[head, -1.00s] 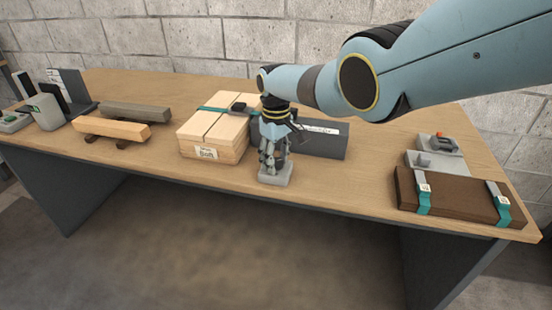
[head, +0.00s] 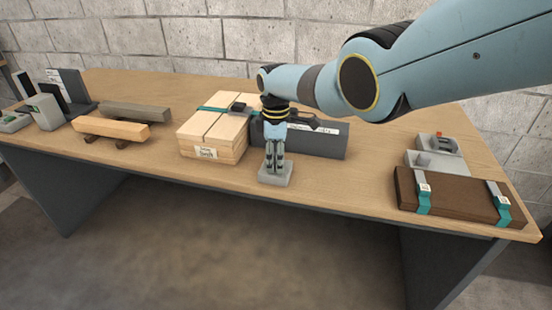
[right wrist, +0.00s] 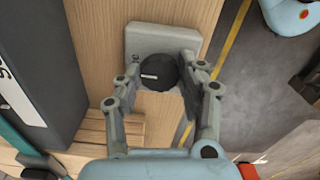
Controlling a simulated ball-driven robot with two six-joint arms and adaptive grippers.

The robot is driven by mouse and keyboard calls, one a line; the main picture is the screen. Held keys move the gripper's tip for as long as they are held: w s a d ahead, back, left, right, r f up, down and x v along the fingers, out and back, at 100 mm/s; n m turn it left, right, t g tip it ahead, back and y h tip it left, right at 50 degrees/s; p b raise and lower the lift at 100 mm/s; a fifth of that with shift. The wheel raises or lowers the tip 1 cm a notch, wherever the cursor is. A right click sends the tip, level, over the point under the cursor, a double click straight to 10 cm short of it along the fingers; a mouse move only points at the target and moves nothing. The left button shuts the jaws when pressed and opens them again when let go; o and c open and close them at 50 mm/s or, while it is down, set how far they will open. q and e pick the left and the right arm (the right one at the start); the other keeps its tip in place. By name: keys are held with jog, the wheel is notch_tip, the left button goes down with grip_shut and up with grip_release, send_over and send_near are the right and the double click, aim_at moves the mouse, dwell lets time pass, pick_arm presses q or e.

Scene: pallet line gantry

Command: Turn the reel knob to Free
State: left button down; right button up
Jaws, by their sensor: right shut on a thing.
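The reel knob (right wrist: 158,74) is a dark round knob with a short white mark, on a light grey base (right wrist: 150,38). In the head view the base (head: 285,180) stands near the table's front edge, and the fingers hide most of the knob. My right gripper (head: 275,166) points straight down over it. In the right wrist view my right gripper (right wrist: 157,78) has one finger on each side of the knob and is shut on it. The white mark lies toward the knob's left side. Lettering on the base is too small to read. My left gripper is not in view.
A strapped wooden crate (head: 200,143) stands close left of the base, with a dark grey box (head: 322,142) behind it. A brown case (head: 455,196) with teal straps lies at the right. Wooden bars (head: 112,129) lie at the left. The table front between base and case is clear.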

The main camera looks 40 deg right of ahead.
jog(key=shift+n, duration=0.3)
jog(key=o, duration=1.2)
jog(key=shift+w+r, duration=0.1)
jog(key=shift+r, duration=0.45)
notch_tip(320, 180, up, 11)
jog(key=shift+f, duration=0.1)
